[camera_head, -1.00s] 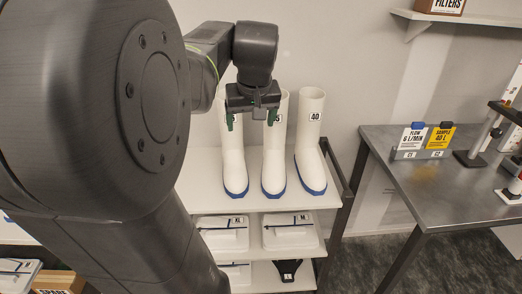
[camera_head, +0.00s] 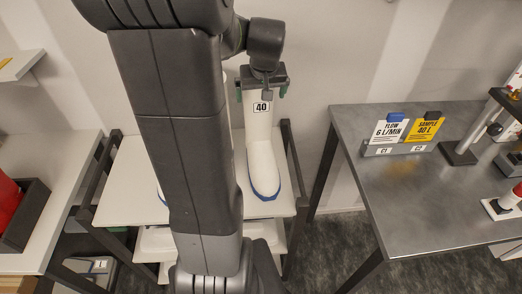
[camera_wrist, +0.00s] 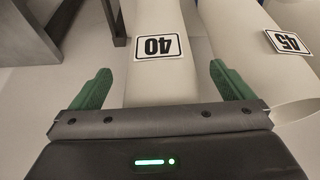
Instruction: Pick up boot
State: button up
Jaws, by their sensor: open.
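A white boot with a blue sole and a "40" label (camera_head: 262,150) stands upright on the white shelf top. My gripper (camera_head: 263,90) is at the top of this boot's shaft in the head view. In the wrist view my gripper (camera_wrist: 160,88) is open, with one green finger on each side of the "40" boot's shaft (camera_wrist: 158,75); gaps show between fingers and shaft. A second white boot, labelled "45" (camera_wrist: 262,65), stands beside it in the wrist view. In the head view my arm hides most of the other boots.
The shelf top (camera_head: 122,185) is bare at its left. A metal table (camera_head: 420,190) on the right holds a sign holder (camera_head: 398,149) and stand equipment. A bench (camera_head: 50,170) with a dark bin (camera_head: 22,215) is on the left.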

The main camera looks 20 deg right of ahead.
jog(key=shift+w+f, duration=0.15)
jog(key=shift+f, duration=0.35)
jog(key=shift+r, duration=0.1)
jog(key=c, duration=1.8)
